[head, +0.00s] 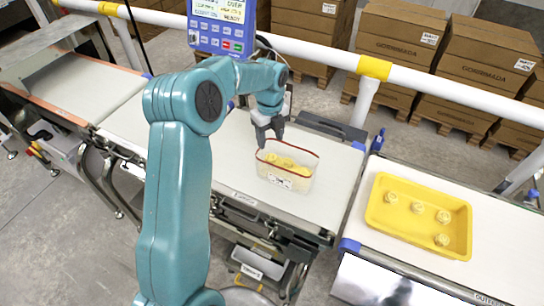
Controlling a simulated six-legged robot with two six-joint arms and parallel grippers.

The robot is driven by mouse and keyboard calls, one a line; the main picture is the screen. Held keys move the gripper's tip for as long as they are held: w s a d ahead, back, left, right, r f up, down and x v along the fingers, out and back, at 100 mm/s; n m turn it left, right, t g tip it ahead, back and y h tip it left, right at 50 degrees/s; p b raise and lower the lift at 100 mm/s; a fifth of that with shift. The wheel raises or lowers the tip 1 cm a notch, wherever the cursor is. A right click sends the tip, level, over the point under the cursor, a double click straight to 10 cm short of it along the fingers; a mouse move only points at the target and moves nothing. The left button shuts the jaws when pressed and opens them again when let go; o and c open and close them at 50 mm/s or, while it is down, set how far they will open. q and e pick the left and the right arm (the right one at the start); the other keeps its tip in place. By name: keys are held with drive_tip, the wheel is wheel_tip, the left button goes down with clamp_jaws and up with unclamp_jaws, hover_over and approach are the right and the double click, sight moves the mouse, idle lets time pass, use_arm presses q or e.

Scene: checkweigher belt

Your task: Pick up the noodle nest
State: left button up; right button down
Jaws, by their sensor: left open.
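A clear tub (298,183) with a red rim stands on the belt near the centre and holds yellow pieces (285,163), too small to make out singly. My left gripper (269,141) is open, pointing down at the tub's far left rim. I cannot tell whether it touches the rim. No nest shows between its fingers. My right gripper is out of view.
The weigher belt (240,170) has free room around the tub. A blue display box (222,28) stands behind my left arm. A white rail with yellow bands (375,68) runs behind the belts. A gap separates the weigher belt from the outfeed belt (500,265). Cartons stand beyond.

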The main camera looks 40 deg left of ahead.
sight(272, 157)
use_arm(q)
drive_tip(key=f, duration=0.3)
drive_tip(key=shift+w+d, duration=0.15)
drive_tip(key=shift+d, duration=0.1)
drive_tip(key=shift+f, duration=0.2)
drive_tip(key=shift+s+a+f+p, duration=0.1)
drive_tip(key=shift+s+f+p, duration=0.15)
drive_tip(key=shift+p, duration=0.2)
drive_tip(key=f+p, duration=0.1)
drive_tip(key=f, duration=0.3)
drive_tip(key=shift+w+d+p, duration=0.1)
drive_tip(key=shift+d+p, duration=0.1)
drive_tip(key=shift+p, duration=0.2)
drive_tip(key=shift+w+a+f, duration=0.1)
drive_tip(key=shift+f, duration=0.35)
drive_tip(key=shift+s+r, duration=0.1)
drive_tip(key=shift+s, duration=0.1)
drive_tip(key=shift+c, duration=0.3)
drive_tip(key=c, duration=0.6)
drive_tip(key=shift+w, duration=0.15)
